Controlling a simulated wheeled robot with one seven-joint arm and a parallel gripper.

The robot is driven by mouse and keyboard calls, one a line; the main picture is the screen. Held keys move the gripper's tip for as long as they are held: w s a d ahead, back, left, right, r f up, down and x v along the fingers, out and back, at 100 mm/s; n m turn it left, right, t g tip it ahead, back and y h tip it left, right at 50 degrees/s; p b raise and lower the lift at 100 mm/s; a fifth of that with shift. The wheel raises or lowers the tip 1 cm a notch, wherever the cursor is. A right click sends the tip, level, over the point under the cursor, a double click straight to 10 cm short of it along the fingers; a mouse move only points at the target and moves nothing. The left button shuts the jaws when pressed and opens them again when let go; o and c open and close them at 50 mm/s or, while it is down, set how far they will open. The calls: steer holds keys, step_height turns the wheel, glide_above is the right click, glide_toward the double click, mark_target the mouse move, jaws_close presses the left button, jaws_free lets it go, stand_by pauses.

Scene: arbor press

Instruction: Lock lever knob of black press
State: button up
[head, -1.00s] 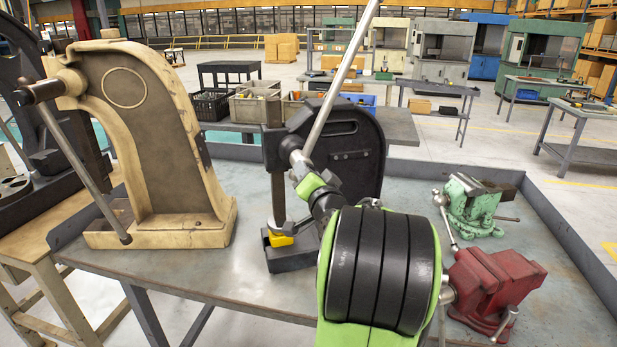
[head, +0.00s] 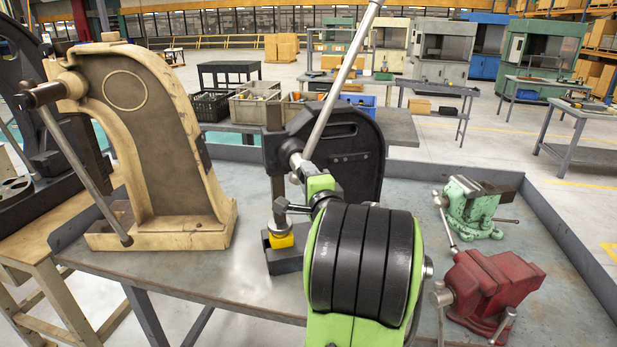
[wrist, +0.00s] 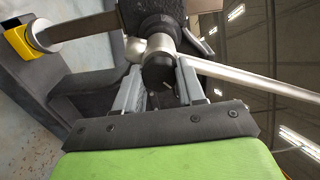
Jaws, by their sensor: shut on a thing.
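The black press (head: 350,150) stands on the grey bench, with its long silver lever (head: 340,80) slanting up to the right. The lever also shows in the wrist view (wrist: 265,84), running off to the right from the hub. The dark round lever knob (wrist: 158,71) sits at the pale hub end, between my fingers. My gripper (wrist: 158,88) is shut on the knob, with one finger on each side. In the head view my gripper (head: 302,166) is at the press's lever hub, and my wrist hides part of the press's lower right.
A yellow block (head: 282,240) sits under the press ram. A large beige press (head: 150,140) stands to the left. A green vise (head: 472,208) and a red vise (head: 490,285) stand to the right. Bare bench top (head: 225,270) lies at the front left.

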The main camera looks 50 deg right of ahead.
steer(key=shift+f+m, duration=0.1)
steer(key=shift+m, duration=0.3)
steer(key=o, duration=1.1)
steer(key=shift+c, duration=0.2)
steer(key=b+v, duration=0.4)
steer(key=v, duration=1.1)
steer(key=shift+s+a, duration=0.25)
steer(key=shift+s, duration=0.05)
